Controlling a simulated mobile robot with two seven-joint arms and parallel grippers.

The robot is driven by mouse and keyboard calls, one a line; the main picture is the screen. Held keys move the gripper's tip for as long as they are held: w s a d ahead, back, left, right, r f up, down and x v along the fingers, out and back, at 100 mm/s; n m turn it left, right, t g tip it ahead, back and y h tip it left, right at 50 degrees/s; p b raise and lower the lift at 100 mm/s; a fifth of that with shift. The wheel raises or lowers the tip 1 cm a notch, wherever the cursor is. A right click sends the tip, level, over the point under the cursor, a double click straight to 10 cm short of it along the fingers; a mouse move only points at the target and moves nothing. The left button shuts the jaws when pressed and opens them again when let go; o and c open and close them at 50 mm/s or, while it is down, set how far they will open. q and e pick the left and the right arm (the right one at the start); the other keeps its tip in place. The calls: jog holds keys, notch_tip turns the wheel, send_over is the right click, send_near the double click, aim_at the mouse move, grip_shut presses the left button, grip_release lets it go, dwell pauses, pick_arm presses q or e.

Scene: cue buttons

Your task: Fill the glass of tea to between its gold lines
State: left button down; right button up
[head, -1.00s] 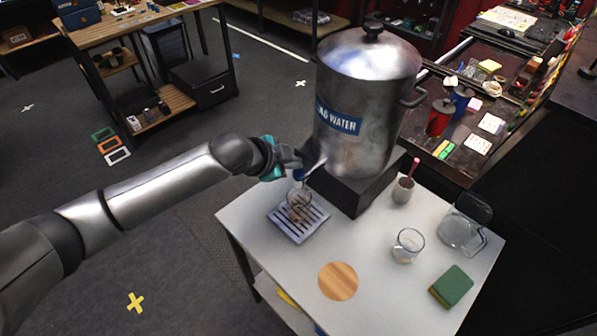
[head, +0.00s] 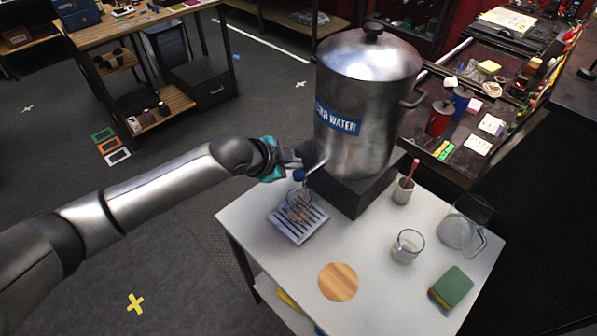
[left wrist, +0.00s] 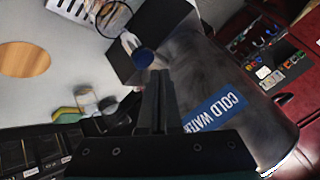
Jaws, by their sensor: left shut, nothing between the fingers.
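The glass (head: 299,206) stands on the slatted drip tray (head: 290,232), below the tap of a steel urn (head: 366,110) labelled COLD WATER. Something brownish shows in the glass; its level and gold lines are too small to make out. The glass rim also shows at the top of the left wrist view (left wrist: 112,18). The tap has a blue end (head: 299,176), also in the left wrist view (left wrist: 143,57). My left gripper (head: 295,163) is shut and empty, right beside the tap; I cannot tell whether it touches. My right gripper is out of view.
On the white table (head: 385,300) are a round wooden mat (head: 338,281), another glass (head: 407,246), a clear jug (head: 460,230), a cup with a red-handled stick (head: 402,190) and a green sponge (head: 452,287).

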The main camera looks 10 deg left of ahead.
aim_at(294, 176)
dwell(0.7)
pick_arm(q)
jog(key=shift+f, duration=0.45)
jog(key=shift+f, duration=0.65)
dwell(1.7)
jog(key=shift+r, duration=0.1)
dwell(0.7)
jog(key=shift+r+p, duration=0.95)
notch_tip(294, 176, up, 5)
jog(key=p, duration=0.5)
jog(key=shift+r+p, duration=0.1)
jog(key=shift+p, duration=0.2)
